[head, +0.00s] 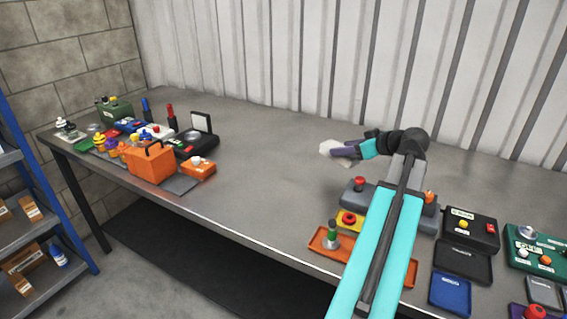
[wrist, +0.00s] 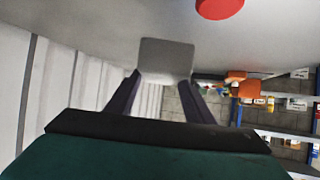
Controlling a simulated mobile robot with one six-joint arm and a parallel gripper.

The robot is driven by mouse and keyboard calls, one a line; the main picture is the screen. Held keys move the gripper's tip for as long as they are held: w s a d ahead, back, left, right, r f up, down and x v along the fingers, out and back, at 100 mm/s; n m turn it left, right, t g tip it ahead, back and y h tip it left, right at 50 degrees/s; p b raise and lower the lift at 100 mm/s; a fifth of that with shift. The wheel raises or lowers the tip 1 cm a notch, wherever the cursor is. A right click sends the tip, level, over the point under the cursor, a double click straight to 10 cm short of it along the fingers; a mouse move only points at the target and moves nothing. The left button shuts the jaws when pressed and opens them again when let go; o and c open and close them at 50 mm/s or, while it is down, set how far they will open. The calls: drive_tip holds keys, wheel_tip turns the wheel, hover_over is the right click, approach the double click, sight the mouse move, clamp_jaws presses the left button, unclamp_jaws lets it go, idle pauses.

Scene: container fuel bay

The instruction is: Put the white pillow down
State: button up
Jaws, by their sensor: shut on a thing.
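The white pillow (head: 326,148) is a small pale block at the end of my arm, over the bare middle-right of the long grey table in the head view. My gripper (head: 337,149), with purple fingers, is shut on it and points left. In the wrist view the pillow (wrist: 167,58) sits between the two fingertips of my gripper (wrist: 165,80) and sticks out beyond them. I cannot tell how far it is above the tabletop.
The grey table (head: 255,160) is clear in the middle. An orange container (head: 150,167) stands among several devices at left. A grey box with a red button (head: 359,183), an orange tray (head: 320,242) and a black box (head: 470,230) lie at right. A corrugated wall (head: 300,60) runs behind.

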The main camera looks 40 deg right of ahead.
wheel_tip(320, 180, down, 3)
drive_tip(key=shift+b, duration=0.3)
drive_tip(key=w+p, duration=0.1)
drive_tip(key=w, duration=0.4)
drive_tip(key=w+f+p, duration=0.1)
drive_tip(key=w, duration=0.4)
drive_tip(key=w+p, duration=0.1)
drive_tip(key=w, duration=0.5)
drive_tip(key=shift+f, duration=0.2)
drive_tip(key=shift+f, duration=0.1)
drive_tip(key=shift+f+p, duration=0.75)
drive_tip(key=shift+f, duration=0.9)
drive_tip(key=shift+f, duration=0.15)
